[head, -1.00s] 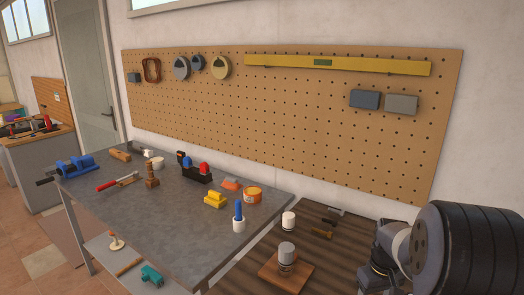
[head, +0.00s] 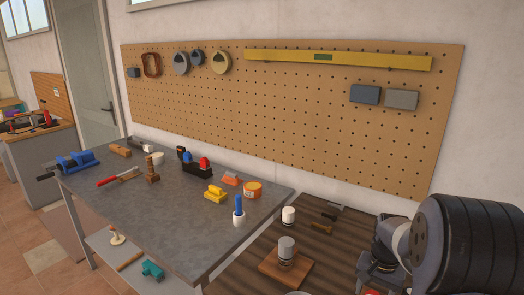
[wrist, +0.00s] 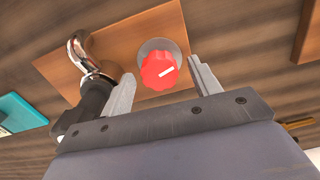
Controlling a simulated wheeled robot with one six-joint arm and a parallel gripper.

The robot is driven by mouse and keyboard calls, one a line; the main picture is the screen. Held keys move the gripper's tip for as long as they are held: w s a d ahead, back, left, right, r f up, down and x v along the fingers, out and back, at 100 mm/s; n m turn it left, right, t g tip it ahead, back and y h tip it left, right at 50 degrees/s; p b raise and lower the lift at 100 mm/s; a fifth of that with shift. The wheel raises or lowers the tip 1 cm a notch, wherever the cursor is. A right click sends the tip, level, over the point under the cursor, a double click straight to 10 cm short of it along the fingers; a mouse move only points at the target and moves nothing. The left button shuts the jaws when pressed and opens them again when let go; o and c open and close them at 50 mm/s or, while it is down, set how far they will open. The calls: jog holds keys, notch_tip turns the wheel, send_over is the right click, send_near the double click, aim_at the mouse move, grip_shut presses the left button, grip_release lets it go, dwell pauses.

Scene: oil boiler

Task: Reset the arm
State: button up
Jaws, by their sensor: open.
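In the wrist view my gripper (wrist: 162,72) is open, with its two metal fingers spread and nothing held between them. A red knob (wrist: 158,71) with a white mark shows in the gap between the fingers, on a round grey base (wrist: 158,44) fixed to a wooden board (wrist: 118,48). I cannot tell how far the knob is from the fingers. A curved chrome pipe with a dark lower part (wrist: 88,62) stands close to the left finger. In the head view my arm fills the lower right corner, and my gripper is not clearly seen there.
A grey workbench (head: 185,225) holds a blue vise (head: 78,160), a yellow block (head: 215,194) and an orange tin (head: 252,190). A brown slatted table (head: 330,240) bears a board with a grey cylinder (head: 286,250). A teal object (wrist: 18,112) lies left in the wrist view.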

jog(key=m, duration=0.5)
jog(key=shift+m, duration=0.3)
jog(key=shift+s+m, duration=0.1)
jog(key=shift+m, duration=2.1)
